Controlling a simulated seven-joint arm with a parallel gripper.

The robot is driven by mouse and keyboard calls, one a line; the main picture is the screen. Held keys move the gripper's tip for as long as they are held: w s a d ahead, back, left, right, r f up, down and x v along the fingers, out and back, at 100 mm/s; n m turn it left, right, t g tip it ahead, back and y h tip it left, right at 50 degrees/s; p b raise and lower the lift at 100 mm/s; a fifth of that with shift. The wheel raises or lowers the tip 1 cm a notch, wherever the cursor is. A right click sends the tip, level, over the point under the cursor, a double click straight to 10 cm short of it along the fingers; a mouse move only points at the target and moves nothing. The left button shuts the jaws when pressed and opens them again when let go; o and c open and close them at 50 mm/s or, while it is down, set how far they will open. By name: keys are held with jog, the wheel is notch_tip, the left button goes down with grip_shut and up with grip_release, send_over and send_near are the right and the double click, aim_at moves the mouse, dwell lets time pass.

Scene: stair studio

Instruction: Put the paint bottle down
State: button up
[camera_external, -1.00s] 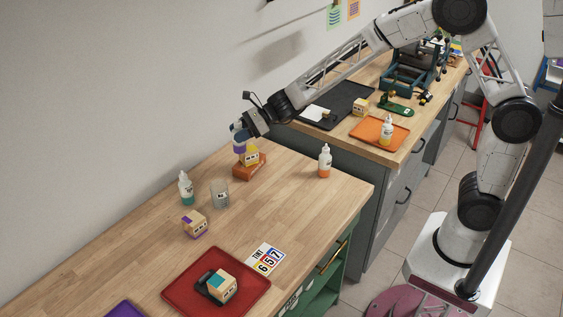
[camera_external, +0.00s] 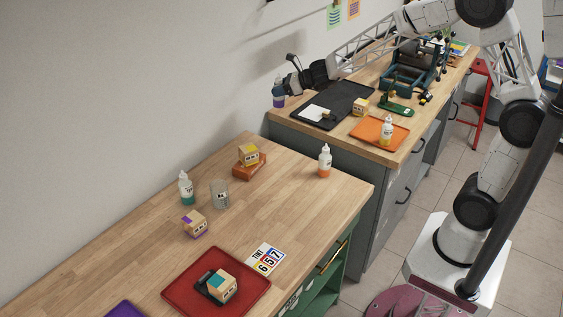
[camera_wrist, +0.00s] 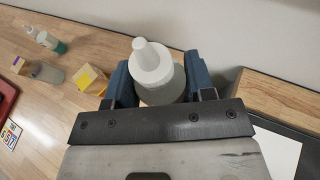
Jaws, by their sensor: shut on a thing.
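In the wrist view the bottle's white cap and nozzle (camera_wrist: 153,68) sit between the blue fingers of my gripper (camera_wrist: 158,85). The bottle hangs about upright near the wall, by the left end of the far counter. Its base is hidden in the wrist view, and I cannot tell its exact height. A teal paint bottle (camera_external: 186,188) and an orange one (camera_external: 325,161) stand on the near table.
The far counter holds a black tray (camera_external: 347,98) with white paper, a wooden block (camera_external: 360,106) and a green tool (camera_external: 396,107). The near table (camera_external: 130,225) holds a glass (camera_external: 220,194), blocks, a red tray (camera_external: 180,288) and a number card (camera_external: 265,259). A gap separates the two surfaces.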

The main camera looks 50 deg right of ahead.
jog(key=w+d+f+m+h, duration=0.1)
jog(key=w+f, duration=0.3)
jog(key=f, duration=0.8)
jog(key=w+d+f+m+t+h, duration=0.1)
jog(key=w+f, duration=0.3)
jog(key=f, duration=0.8)
jog(key=shift+w+d, duration=0.35)
jog(key=shift+d, duration=0.1)
notch_tip(320, 180, up, 23)
jog(key=s+d+r+n+y, duration=0.1)
jog(key=s+d, duration=1.4)
jog(key=s, duration=0.1)
jog(key=s+d+f+n+g+y, duration=0.1)
jog(key=s+d, duration=0.2)
jog(key=s, duration=0.6)
jog(key=s+d+n+y, duration=0.1)
jog(key=s+d, duration=0.1)
jog(key=s, duration=0.7)
jog(key=shift+s+f, duration=0.2)
jog(key=shift+f, duration=2.45)
